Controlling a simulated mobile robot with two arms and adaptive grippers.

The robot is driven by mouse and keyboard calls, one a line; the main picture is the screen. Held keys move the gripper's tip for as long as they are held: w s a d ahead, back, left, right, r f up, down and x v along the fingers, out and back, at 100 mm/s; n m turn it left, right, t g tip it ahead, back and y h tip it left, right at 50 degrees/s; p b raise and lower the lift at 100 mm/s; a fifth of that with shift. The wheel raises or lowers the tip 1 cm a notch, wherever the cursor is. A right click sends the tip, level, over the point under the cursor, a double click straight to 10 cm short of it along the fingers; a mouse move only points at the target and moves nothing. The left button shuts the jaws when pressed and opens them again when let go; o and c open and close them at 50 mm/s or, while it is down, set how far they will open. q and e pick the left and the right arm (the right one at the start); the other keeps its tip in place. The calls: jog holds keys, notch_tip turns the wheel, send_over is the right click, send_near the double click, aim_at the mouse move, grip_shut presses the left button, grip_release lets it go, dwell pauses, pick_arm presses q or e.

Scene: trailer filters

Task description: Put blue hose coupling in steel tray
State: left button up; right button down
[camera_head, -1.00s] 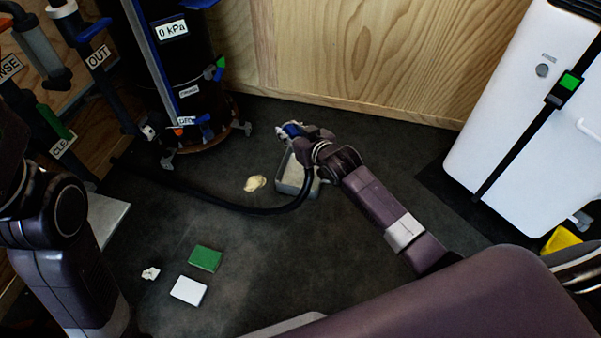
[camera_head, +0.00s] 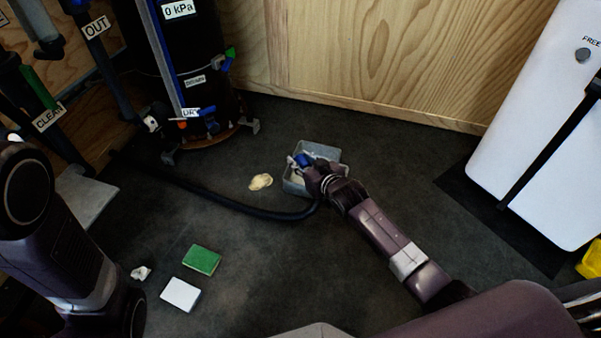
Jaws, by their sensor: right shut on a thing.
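The blue hose coupling (camera_head: 302,159) shows between the fingers of my right gripper (camera_head: 300,166), which is shut on it. A black hose (camera_head: 245,208) curves across the floor and ends near that gripper. The steel tray (camera_head: 326,150) lies on the floor, and the coupling is over its left part. I cannot tell whether the coupling touches the tray's bottom. My gripper and wrist hide the tray's front and right parts. My left arm stands at the left edge, and its gripper is not in view.
A black tank (camera_head: 205,85) on a wheeled wooden base stands at the back. A crumpled tan cloth (camera_head: 260,182), a green sponge (camera_head: 201,260), a white block (camera_head: 181,294) and a white scrap (camera_head: 141,273) lie on the floor. A white freezer (camera_head: 535,130) stands at right.

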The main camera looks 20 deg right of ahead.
notch_tip(320, 180, down, 4)
jog(key=b, duration=0.2)
jog(key=shift+r+b, duration=0.15)
jog(key=shift+b, duration=0.15)
jog(key=shift+f, duration=0.2)
jog(key=shift+f, duration=0.3)
jog(key=c, duration=1.5)
grip_release()
jog(key=shift+r, duration=0.1)
